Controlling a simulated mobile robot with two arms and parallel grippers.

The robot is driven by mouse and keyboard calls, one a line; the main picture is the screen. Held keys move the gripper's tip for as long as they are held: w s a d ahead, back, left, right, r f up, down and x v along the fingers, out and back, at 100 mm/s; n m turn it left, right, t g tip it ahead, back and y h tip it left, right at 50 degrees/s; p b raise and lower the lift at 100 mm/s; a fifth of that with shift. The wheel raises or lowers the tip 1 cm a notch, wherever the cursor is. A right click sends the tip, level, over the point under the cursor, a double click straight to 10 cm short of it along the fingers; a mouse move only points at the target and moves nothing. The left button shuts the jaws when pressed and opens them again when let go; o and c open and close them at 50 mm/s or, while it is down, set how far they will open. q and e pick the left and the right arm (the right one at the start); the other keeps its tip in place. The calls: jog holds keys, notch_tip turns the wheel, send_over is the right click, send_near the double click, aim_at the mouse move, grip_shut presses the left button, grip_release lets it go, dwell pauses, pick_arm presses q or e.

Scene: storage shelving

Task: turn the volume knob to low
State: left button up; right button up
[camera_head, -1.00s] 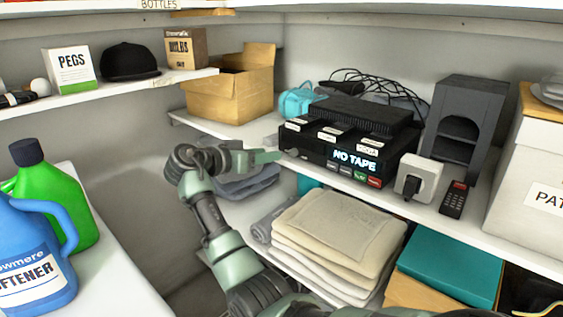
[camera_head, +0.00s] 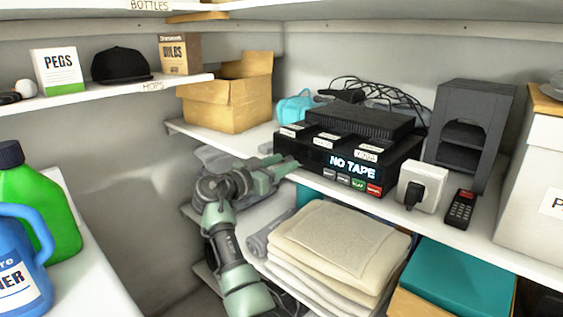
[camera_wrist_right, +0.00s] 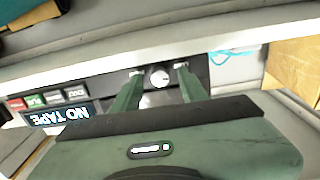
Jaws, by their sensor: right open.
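The black tape player (camera_head: 318,155) sits on the middle shelf, with a lit "NO TAPE" display and a row of small buttons on its front. My right gripper (camera_head: 280,165) is at the left end of the player's front. Its two green fingers (camera_wrist_right: 158,82) are open, one on each side of the knob; I cannot tell whether they touch it. In the head view the gripper hides the knob. My left gripper is not in view.
Folded cream towels (camera_head: 340,240) lie below the player. A cardboard box (camera_head: 228,103) and a turquoise object (camera_head: 292,107) are behind and left. A white socket box (camera_head: 424,184) and a remote (camera_head: 460,210) lie on the right. Bottles (camera_head: 40,205) stand at the far left.

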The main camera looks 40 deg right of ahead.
jog(key=shift+c, duration=0.5)
grip_shut()
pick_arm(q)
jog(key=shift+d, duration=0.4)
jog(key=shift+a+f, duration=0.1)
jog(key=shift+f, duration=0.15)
pick_arm(e)
jog(key=shift+d+f+n, duration=0.1)
jog(key=shift+n, duration=0.3)
jog(key=shift+n+b, duration=0.3)
jog(key=shift+b, duration=0.05)
jog(key=shift+n, duration=3.4)
